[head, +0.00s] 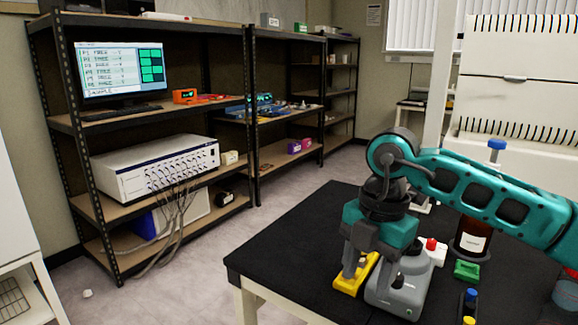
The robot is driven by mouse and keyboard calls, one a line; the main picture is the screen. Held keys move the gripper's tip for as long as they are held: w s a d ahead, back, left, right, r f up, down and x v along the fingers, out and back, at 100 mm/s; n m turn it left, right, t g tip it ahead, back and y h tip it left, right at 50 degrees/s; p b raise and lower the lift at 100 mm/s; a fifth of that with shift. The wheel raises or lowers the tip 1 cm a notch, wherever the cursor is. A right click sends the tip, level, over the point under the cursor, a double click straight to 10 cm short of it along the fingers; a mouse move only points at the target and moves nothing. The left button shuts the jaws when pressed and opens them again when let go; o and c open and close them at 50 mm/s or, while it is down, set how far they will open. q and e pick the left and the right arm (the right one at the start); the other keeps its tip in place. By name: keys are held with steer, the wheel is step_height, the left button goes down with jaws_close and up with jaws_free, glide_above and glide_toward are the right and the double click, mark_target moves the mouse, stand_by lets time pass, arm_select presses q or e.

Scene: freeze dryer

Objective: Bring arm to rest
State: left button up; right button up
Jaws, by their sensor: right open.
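My right arm (470,185) comes in from the right over the black table, with its forearm roughly level and its wrist bent down. My right gripper (368,280) points down over the near left part of the table, and its jaws are open. Its fingertips are close to a yellow object (352,283) and a grey device (401,287); I cannot tell whether they touch either. The gripper partly hides both. My left gripper does not show.
The black table (295,240) is clear on its left. A brown bottle (472,240), a green block (466,270) and a red-and-white item (434,249) stand on the right. Shelves (100,125) with a monitor (120,72) and a white box (155,165) stand behind, across open floor.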

steer(key=s+a+n+g+y+p, duration=0.1)
steer(key=s+a+n+g+y, duration=0.15)
steer(key=s+a+y, duration=0.4)
steer(key=s+a+n+g+y+p, duration=0.1)
steer(key=s+a+n+g+y, duration=0.15)
steer(key=a+y, duration=0.65)
steer(key=w+d+r+m+t+y+p, duration=0.25)
steer(key=w+m+t+y, duration=0.25)
steer(key=m+t, duration=0.95)
steer(key=w+d+f+m+t+h, duration=0.2)
steer(key=d+f+m+t+h, duration=0.6)
steer(key=f+m+h, duration=0.3)
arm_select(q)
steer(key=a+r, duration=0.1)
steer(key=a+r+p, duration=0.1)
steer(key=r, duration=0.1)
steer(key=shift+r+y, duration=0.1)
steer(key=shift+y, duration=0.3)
arm_select(e)
steer(key=s+d+f+m+g+h, duration=0.2)
steer(key=s+d+f+g+h, duration=0.1)
steer(key=f, duration=0.5)
steer(key=s+d+f+m+g+h, duration=0.1)
steer(key=s+d+f+g+h, duration=0.2)
steer(key=s, duration=0.7)
steer(key=d+f+h, duration=0.2)
steer(key=d+f, duration=0.2)
steer(key=f, duration=0.1)
steer(key=shift+d+f+m, duration=0.35)
steer(key=shift+f, duration=0.05)
